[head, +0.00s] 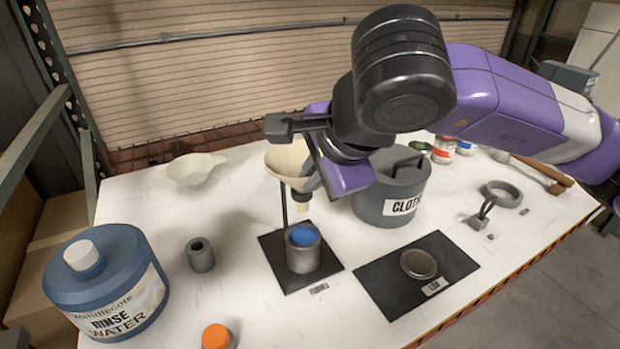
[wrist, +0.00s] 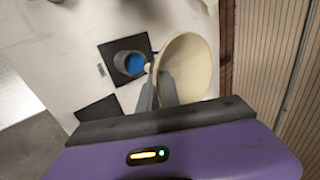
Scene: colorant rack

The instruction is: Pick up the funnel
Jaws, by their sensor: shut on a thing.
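The funnel (head: 286,162) is cream-coloured with a wide mouth and a narrow spout pointing down. In the head view it is above a grey cup with blue contents (head: 303,257), beside a thin dark upright post (head: 284,208). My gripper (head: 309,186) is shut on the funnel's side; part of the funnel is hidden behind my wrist. In the wrist view the funnel (wrist: 192,62) is at my fingertips (wrist: 158,82), with the cup (wrist: 130,64) just left of its spout. I cannot tell whether the funnel touches the post.
A cream bowl-like piece with a spout (head: 192,170) lies at the back left. A rinse water jug (head: 105,287), small grey cylinder (head: 201,255) and orange-capped bottle (head: 216,337) stand left. A dark mat (head: 385,287) holds a round tin.

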